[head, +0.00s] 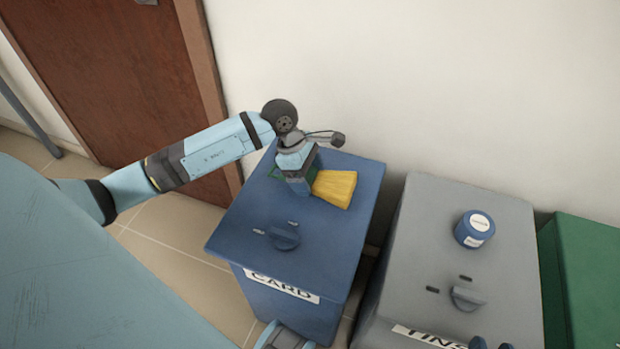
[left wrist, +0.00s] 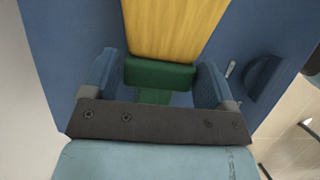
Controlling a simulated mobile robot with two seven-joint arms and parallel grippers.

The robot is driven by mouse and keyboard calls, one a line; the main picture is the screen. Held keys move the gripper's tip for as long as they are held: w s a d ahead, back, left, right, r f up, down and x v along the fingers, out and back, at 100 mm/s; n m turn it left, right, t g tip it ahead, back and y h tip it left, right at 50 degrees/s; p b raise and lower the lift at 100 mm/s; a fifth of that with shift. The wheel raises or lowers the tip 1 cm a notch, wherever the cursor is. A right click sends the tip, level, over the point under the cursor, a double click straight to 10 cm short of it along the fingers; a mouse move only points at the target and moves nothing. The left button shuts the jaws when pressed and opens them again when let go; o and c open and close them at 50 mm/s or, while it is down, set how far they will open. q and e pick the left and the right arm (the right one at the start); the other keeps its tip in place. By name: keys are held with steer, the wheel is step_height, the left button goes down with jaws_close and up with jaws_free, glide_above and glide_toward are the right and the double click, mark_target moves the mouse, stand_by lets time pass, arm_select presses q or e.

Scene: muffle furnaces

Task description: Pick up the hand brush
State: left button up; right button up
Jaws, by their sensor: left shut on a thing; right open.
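The hand brush has yellow bristles (head: 334,188) and a green handle. It is at the back of the blue CARD bin's lid (head: 250,222). My left gripper (head: 299,184) is over the handle end, pointing down, and hides much of the green part. In the left wrist view, the green brush block (left wrist: 160,75) lies between the two blue fingers, and the gripper is shut on it. The bristles extend away from the gripper. I cannot tell whether the brush touches the lid. Two dark tips of my right gripper (head: 491,346) show at the bottom edge, apart and empty.
A dark knob (head: 284,236) stands on the blue lid. To the right is a grey TINS bin (head: 425,215) with a blue and white jar (head: 474,229) and another knob (head: 467,298). A green bin (head: 590,275) is at far right. A wall stands close behind the bins.

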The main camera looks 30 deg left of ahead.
arm_select(q)
step_height(320, 180, up, 10)
steer(key=shift+f+p, duration=0.1)
steer(key=shift+p, duration=0.8)
step_height(320, 180, up, 8)
steer(key=p, duration=0.1)
glide_above(308, 175)
arm_select(e)
steer(key=shift+s+d+f+g+h, duration=0.25)
steer(key=shift+s+d+f+g, duration=0.15)
steer(key=shift+f, duration=0.15)
steer(key=shift+s+d+f+g+h, duration=0.25)
steer(key=shift+s+d+f+g, duration=0.1)
steer(key=shift+f, duration=0.2)
